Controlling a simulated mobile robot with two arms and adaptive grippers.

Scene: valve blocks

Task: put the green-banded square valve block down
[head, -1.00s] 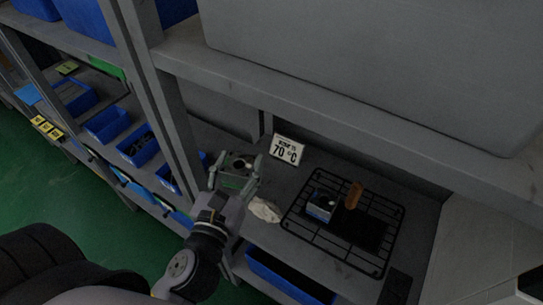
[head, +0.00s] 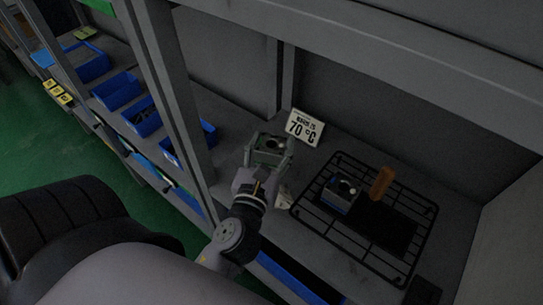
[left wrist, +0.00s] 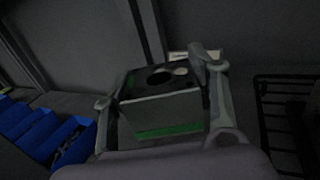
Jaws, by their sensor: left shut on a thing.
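The green-banded square valve block (left wrist: 162,108) is grey with a round hole in its top and a green band low on its side. My left gripper (head: 268,154) is shut on it, with a finger on each side. In the head view the block (head: 269,144) is at the shelf's left part, in front of the 70 °C sign. I cannot tell whether its underside touches the shelf. A blue-banded block (head: 341,192) stands on the black wire rack (head: 325,238) to the right. My right gripper is not in view.
The 70 °C sign (head: 304,127) stands behind the held block. An orange-brown cylinder (head: 382,182) and a dark plate (head: 386,226) are at the rack. A shelf post (head: 176,90) rises at left. Blue bins (head: 117,88) line the shelf beyond it. A pale crumpled thing (head: 284,197) lies near my wrist.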

